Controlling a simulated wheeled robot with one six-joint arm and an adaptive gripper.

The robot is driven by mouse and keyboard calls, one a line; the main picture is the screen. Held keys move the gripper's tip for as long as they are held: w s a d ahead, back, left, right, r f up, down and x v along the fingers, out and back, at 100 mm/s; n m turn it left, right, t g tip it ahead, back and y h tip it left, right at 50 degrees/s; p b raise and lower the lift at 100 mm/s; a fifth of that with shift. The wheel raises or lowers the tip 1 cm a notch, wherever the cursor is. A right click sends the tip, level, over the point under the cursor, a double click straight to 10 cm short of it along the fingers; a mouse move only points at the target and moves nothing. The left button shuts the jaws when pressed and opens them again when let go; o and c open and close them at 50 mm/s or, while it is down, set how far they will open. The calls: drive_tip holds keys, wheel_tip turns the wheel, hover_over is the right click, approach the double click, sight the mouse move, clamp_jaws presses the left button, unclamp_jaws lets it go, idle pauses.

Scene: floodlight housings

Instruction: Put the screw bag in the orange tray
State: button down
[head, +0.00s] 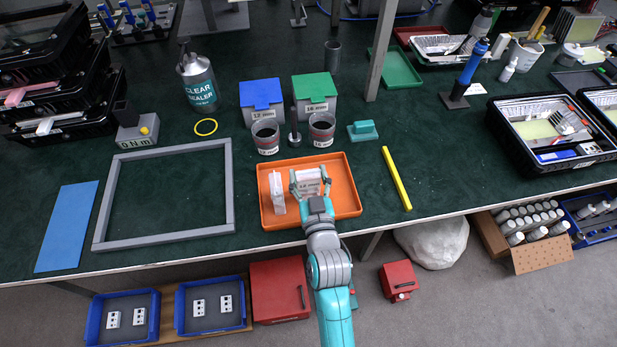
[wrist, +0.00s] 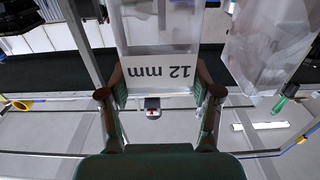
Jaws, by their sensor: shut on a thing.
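The orange tray (head: 345,205) lies near the front edge of the green bench in the head view. My gripper (head: 311,183) is over the tray, shut on a clear screw bag (head: 309,175) with a white label. In the wrist view my gripper's fingers (wrist: 160,92) clasp both sides of this bag (wrist: 155,35), and its label reads "12 mm", upside down. I cannot tell whether the bag touches the tray floor. A second pale bag (head: 278,193) stands in the tray's left part; a clear bag (wrist: 265,45) also shows at right in the wrist view.
Behind the tray are two cups (head: 265,137) (head: 322,130), a blue-lidded bin (head: 262,95) and a green-lidded bin (head: 315,90). A grey frame (head: 228,185) lies left. A yellow bar (head: 397,179) lies right. A teal block (head: 363,130) sits behind right. Bench between bar and black case (head: 540,165) is clear.

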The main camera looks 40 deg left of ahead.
drive_tip(key=shift+f, duration=0.45)
drive_tip(key=shift+f, duration=0.1)
drive_tip(key=shift+c, duration=1.2)
unclamp_jaws()
drive_tip(key=shift+f, duration=0.1)
drive_tip(key=shift+s+d, duration=0.15)
drive_tip(key=v, duration=1.1)
drive_tip(key=shift+s+d+r, duration=0.2)
drive_tip(key=shift+d, duration=0.05)
drive_tip(key=shift+d+f, duration=0.1)
